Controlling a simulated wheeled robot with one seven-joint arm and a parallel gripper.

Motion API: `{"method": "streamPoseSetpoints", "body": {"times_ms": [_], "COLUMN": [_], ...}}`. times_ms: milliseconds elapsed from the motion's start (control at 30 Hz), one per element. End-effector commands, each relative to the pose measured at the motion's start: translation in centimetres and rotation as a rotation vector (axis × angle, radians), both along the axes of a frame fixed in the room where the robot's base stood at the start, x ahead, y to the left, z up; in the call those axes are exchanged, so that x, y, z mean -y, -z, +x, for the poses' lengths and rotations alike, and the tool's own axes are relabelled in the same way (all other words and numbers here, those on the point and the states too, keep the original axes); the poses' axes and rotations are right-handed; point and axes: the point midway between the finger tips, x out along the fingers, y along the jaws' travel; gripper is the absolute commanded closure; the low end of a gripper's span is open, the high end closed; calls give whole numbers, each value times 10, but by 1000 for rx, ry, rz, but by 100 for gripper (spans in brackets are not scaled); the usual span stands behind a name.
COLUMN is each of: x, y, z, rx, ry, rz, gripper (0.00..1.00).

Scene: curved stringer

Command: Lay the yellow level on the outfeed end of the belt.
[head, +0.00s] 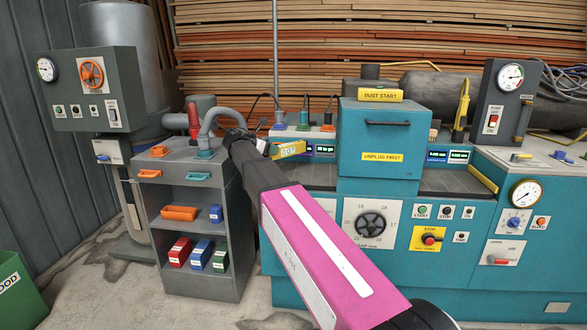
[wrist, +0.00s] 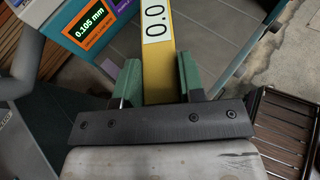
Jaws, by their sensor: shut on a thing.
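The yellow level (head: 292,149), with a white "0.0" face, is at the left part of the planer in the head view. It also shows in the wrist view (wrist: 157,75) between the green fingers of my gripper (wrist: 156,82). In the head view my gripper (head: 272,149) is largely hidden behind my pink-covered arm. My gripper is shut on the level. The dark belt (head: 318,178) shows left of the teal hood, just beyond and below the level; more belt (head: 447,182) shows to the right. I cannot tell whether the level touches the belt.
The teal hood (head: 377,150) stands between the belt parts. Small displays (head: 325,150) line the back behind the level. A grey shelf cart (head: 202,215) with a hose (head: 220,113) stands close on the left. A yellow bar (head: 482,179) lies at the right belt part.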

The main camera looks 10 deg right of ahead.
Motion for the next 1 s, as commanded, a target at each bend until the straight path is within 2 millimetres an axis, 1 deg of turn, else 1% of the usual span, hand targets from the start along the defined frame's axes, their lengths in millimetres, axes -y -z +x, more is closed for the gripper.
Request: {"method": "streamPoseSetpoints", "body": {"times_ms": [33, 200, 300, 400, 567, 667, 867, 1000], "x": [12, 45, 60, 70, 75, 75, 75, 75], "y": [6, 26, 35, 41, 46, 54, 80, 84], "z": [-1, 0, 1, 2, 2, 2, 2, 2], "rx": [0, 0, 0, 0, 1, 1, 0, 2], "ry": [2, 2, 0, 1, -2, -1, 0, -1], "rz": [-1, -1, -1, -1, -1, -1, -2, -1], "gripper": [98, 98, 98, 98, 98, 98, 98, 98]}}
